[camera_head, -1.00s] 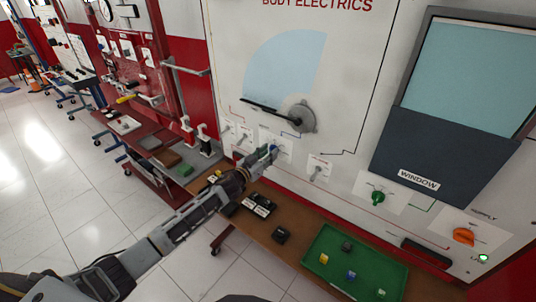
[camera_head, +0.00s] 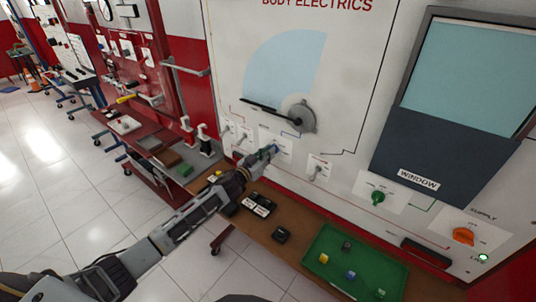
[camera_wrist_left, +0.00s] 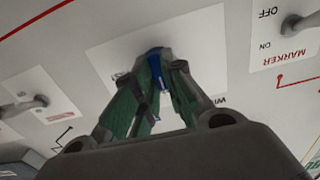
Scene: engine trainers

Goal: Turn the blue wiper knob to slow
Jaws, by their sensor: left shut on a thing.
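The blue wiper knob (camera_wrist_left: 156,72) is on a white label plate (camera_wrist_left: 205,42) in the left wrist view, between my left gripper's fingers. In the head view the knob (camera_head: 274,148) shows only as a small blue spot at the fingertips. My left gripper (camera_head: 268,154) reaches the panel from the lower left and is shut on the knob. Its green-padded fingers (camera_wrist_left: 155,95) stand on both sides of the knob in the wrist view. The label's position words are mostly hidden by the fingers. My right gripper is not in view.
A wiper arm (camera_head: 270,108) and its grey motor (camera_head: 302,115) are above the knob. Grey switches (camera_head: 319,168), a green knob (camera_head: 377,197) and an orange knob (camera_head: 463,236) are on the same panel. A green tray (camera_head: 320,240) with small blocks lies on the shelf below.

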